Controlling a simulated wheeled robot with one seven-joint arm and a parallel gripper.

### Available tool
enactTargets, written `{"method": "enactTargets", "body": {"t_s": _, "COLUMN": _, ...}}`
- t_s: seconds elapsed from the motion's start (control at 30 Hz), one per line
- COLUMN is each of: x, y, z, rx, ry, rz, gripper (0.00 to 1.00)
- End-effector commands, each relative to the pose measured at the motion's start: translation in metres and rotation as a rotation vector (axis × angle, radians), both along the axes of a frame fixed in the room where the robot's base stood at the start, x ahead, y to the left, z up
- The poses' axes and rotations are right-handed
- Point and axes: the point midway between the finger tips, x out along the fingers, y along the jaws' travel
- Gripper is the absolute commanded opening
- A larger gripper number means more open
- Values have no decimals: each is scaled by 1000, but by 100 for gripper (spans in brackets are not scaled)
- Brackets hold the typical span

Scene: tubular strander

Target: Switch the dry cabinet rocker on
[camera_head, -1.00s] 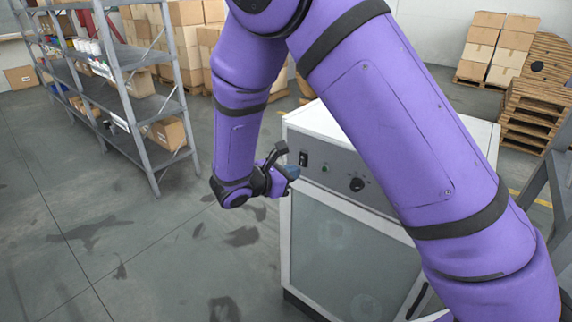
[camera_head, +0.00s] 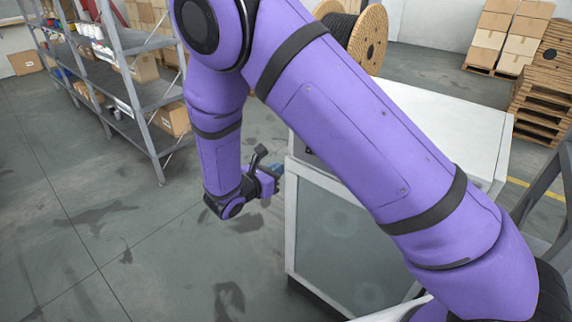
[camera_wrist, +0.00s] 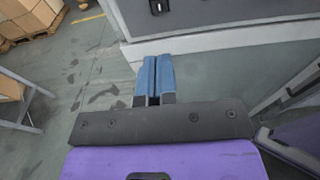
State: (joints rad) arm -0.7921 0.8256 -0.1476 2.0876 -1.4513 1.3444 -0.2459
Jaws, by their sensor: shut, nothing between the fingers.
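The dry cabinet (camera_head: 455,120) is a white box with a grey glazed door, standing right of my gripper in the head view. Its grey control panel (camera_wrist: 225,12) crosses the top of the wrist view. The black rocker (camera_wrist: 158,7) sits on that panel, cut by the top picture edge; its position cannot be read. In the head view my arm hides most of the panel, the rocker included. My gripper (camera_head: 277,171) is left of the cabinet's front. Its blue fingers (camera_wrist: 154,62) are together and empty, below the rocker in the wrist view. I cannot tell whether they touch the cabinet.
A grey shelf rack (camera_head: 150,95) with boxes stands at the left. A wooden cable reel (camera_head: 370,40) is behind the cabinet, and pallets (camera_head: 540,105) and cartons (camera_head: 500,35) are at the back right. The floor left of the cabinet is clear.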

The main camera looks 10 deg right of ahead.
Motion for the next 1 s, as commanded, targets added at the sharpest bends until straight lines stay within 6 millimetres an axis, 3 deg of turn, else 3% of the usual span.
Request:
{"method": "enactTargets", "body": {"t_s": 0.6, "x": 62, "y": -87, "z": -15, "rx": 0, "ry": 0, "rz": -4, "gripper": 0}}
{"method": "enactTargets", "body": {"t_s": 1.0, "x": 74, "y": -102, "z": -18, "rx": 0, "ry": 0, "rz": -1, "gripper": 0}}
